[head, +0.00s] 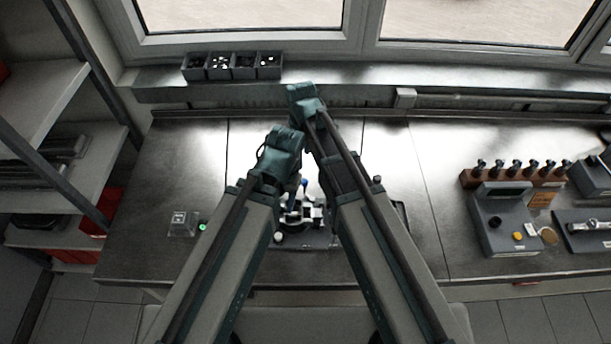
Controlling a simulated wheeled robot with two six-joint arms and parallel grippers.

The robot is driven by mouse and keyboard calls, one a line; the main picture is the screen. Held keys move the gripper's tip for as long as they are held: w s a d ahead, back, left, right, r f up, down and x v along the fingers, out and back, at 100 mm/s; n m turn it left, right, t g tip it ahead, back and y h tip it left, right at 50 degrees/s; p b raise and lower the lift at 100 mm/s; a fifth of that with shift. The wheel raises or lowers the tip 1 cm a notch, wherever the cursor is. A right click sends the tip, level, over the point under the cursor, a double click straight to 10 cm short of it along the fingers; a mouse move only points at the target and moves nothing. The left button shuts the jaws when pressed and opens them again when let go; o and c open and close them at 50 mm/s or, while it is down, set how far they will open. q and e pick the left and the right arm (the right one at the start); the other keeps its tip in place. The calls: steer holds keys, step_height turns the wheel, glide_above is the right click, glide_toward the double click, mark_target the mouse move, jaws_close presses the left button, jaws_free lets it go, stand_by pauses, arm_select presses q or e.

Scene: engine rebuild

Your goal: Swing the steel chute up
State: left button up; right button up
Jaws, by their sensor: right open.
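A small device (303,215) with bright metal parts, a dark base and a blue knob stands on the bench between my two arms. The steel chute cannot be told apart clearly among its bright parts. My arms cover much of the space around it. My right gripper is open, low by the device, mostly hidden under my right arm. My left gripper is hidden behind my left arm. I cannot tell whether either gripper touches the device.
A clear box (182,224) with a green light beside it sits at left. Four-sided dark bins (232,66) line the back ledge. A grey control box (504,222), a brown rack (514,178) and a tool tray (585,232) stand at right.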

mark_target(304, 180)
arm_select(q)
step_height(304, 180, down, 14)
steer(key=b, duration=1.3)
steer(key=shift+r, duration=0.15)
arm_select(e)
steer(key=f, duration=1.3)
steer(key=shift+w+d+f, duration=0.15)
steer(key=shift+w+f, duration=0.2)
steer(key=shift+f, duration=0.05)
steer(key=shift+r, duration=0.1)
steer(key=shift+c, duration=0.2)
jaws_close()
